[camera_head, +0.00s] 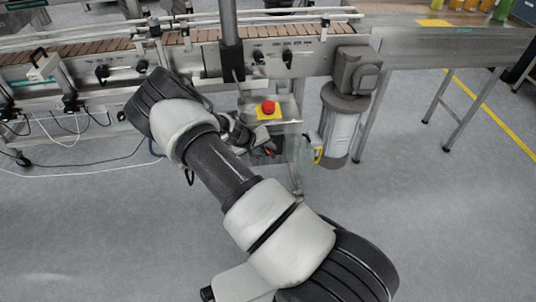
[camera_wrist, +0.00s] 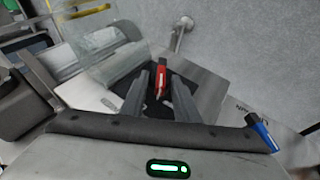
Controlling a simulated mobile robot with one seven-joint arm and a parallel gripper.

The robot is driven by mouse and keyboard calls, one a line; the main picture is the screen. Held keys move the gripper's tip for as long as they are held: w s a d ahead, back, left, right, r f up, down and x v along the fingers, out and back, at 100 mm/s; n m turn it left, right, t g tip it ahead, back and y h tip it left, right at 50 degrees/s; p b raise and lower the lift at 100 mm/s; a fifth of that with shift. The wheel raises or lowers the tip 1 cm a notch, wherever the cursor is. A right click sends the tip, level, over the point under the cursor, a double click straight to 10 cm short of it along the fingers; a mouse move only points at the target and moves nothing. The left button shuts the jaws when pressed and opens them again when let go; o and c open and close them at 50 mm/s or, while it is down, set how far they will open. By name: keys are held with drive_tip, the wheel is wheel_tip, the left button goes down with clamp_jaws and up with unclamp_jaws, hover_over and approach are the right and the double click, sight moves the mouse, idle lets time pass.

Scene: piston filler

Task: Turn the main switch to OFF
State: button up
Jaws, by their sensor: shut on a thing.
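The main switch has a red handle (camera_wrist: 158,84) with a light tip, set in a dark plate on a grey metal box (camera_wrist: 206,92). My gripper (camera_wrist: 161,79) has one dark finger on each side of the red handle and is shut on it. Its position labels cannot be read. In the camera_head view my gripper (camera_head: 262,146) is at the box below the conveyor, partly hidden by my arm, and a little red of the handle (camera_head: 269,152) shows beside it.
A red emergency stop button (camera_head: 268,107) on a yellow plate sits just above my gripper. A clear cover (camera_wrist: 112,55) stands close to the fingers in the wrist view. A motor with a grey cylinder (camera_head: 340,125) is at the right. The floor in front is clear.

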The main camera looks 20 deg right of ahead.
drive_tip(key=h, duration=0.2)
drive_tip(key=shift+w+a+f+n+g+h, duration=0.1)
drive_tip(key=shift+a+f+n+g+h, duration=0.2)
drive_tip(key=shift+a+n+h, duration=0.1)
drive_tip(key=shift+a+f+n+g+h, duration=0.1)
drive_tip(key=shift+f+n+h, duration=0.25)
drive_tip(key=shift+h, duration=1)
drive_tip(key=shift+d+f+n+g+h, duration=0.15)
drive_tip(key=shift+n+h, duration=0.3)
drive_tip(key=shift+h, duration=0.85)
drive_tip(key=shift+a+f+n+g+h, duration=0.15)
drive_tip(key=shift+f+n+h, duration=0.2)
drive_tip(key=shift+h, duration=1)
drive_tip(key=o, duration=1)
drive_tip(key=shift+r, duration=0.1)
